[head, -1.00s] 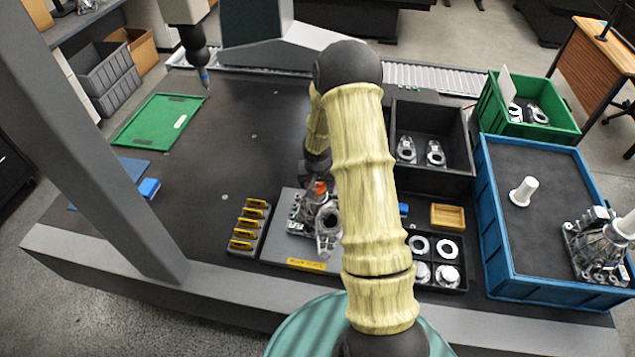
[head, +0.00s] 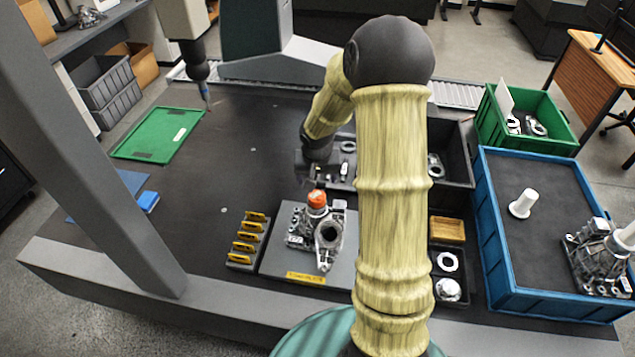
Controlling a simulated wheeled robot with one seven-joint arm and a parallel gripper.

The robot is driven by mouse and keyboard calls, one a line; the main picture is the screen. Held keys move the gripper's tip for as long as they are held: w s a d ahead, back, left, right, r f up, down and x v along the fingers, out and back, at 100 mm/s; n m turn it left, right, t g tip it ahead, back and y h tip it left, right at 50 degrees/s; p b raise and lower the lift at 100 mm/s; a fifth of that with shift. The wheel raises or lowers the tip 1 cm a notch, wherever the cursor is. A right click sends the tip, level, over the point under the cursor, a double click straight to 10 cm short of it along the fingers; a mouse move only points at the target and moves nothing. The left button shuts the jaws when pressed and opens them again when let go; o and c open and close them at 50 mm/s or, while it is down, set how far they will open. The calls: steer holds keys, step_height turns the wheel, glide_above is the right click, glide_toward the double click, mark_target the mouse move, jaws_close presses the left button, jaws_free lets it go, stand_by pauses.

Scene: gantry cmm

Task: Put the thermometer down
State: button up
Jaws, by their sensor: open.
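A small orange-topped piece (head: 316,198), which I take to be the thermometer, stands on the grey metal casting (head: 327,233). The casting sits on a grey plate (head: 283,258) with a yellow label at its front edge. My gripper (head: 322,184) is open, just above and behind the orange top, and seems apart from it. The fingertips are small and dark, so the exact gap is hard to tell. My forearm hides part of the table to the right of the plate.
A rack of yellow pieces (head: 248,240) stands left of the plate. A black bin (head: 455,160), a blue crate (head: 545,297) and a green crate (head: 540,143) are on the right. A green tray (head: 150,148) lies at the left. The table's middle left is clear.

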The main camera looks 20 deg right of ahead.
steer(key=shift+r, duration=0.1)
stand_by(0.5)
steer(key=s+a+r+n, duration=0.1)
steer(key=s+a+r, duration=0.1)
steer(key=s, duration=0.4)
steer(key=s+a+r+n, duration=0.1)
steer(key=s+a+r, duration=0.2)
steer(key=s, duration=0.3)
steer(key=s+a+r+n+y, duration=0.1)
steer(key=s+a+r+n, duration=0.1)
steer(key=s+a, duration=0.3)
steer(key=shift+s+r, duration=0.5)
steer(key=shift+s, duration=0.45)
